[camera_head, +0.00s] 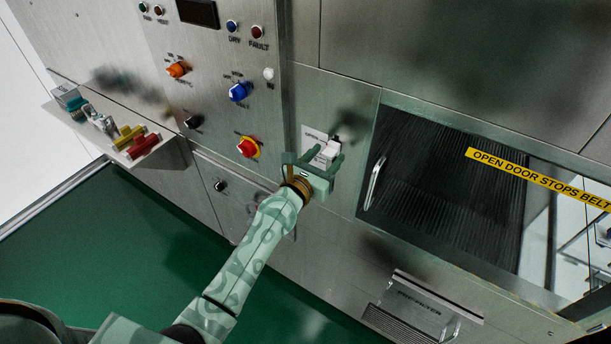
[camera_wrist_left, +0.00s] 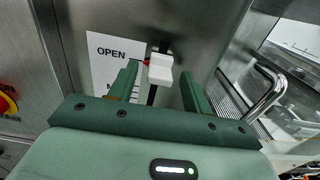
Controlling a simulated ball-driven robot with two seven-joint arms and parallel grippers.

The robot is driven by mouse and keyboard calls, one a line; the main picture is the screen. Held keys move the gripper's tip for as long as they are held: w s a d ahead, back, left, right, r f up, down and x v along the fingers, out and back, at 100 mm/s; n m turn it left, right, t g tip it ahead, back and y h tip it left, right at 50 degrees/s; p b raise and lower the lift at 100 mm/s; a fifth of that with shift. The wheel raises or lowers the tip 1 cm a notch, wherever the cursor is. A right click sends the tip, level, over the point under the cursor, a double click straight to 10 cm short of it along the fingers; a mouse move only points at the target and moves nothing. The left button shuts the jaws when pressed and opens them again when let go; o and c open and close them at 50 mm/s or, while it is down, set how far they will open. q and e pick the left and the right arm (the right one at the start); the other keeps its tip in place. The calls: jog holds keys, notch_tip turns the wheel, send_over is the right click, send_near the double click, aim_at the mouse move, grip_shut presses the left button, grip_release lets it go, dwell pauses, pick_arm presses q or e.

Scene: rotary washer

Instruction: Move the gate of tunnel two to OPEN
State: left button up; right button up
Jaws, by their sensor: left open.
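The gate handle is a white block (camera_head: 330,151) on a dark upright slot in the steel front, left of the belt door. It also shows in the wrist view (camera_wrist_left: 160,69), with a small red pointer on its left side. A white label (camera_wrist_left: 104,58) beside the slot reads OPEN near the top; lower lettering is mostly hidden by a finger. The pointer is roughly level with or just below the word OPEN. My left gripper (camera_head: 313,158) is open, its fingers on either side of the handle in the wrist view (camera_wrist_left: 158,76); I see no clear contact. My right gripper is out of view.
A door with a curved handle (camera_head: 375,184) is close to the right of my gripper. A red knob on yellow (camera_head: 248,147) and a blue knob (camera_head: 239,92) stick out at left. A shelf (camera_head: 121,156) holds coloured items. The green floor (camera_head: 110,240) is clear.

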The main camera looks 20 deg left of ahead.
pick_arm(q)
jog(key=v, duration=1.4)
jog(key=shift+s+p, duration=0.25)
jog(key=shift+p, duration=0.1)
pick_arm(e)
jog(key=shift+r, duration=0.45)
pick_arm(q)
jog(key=shift+a, duration=0.1)
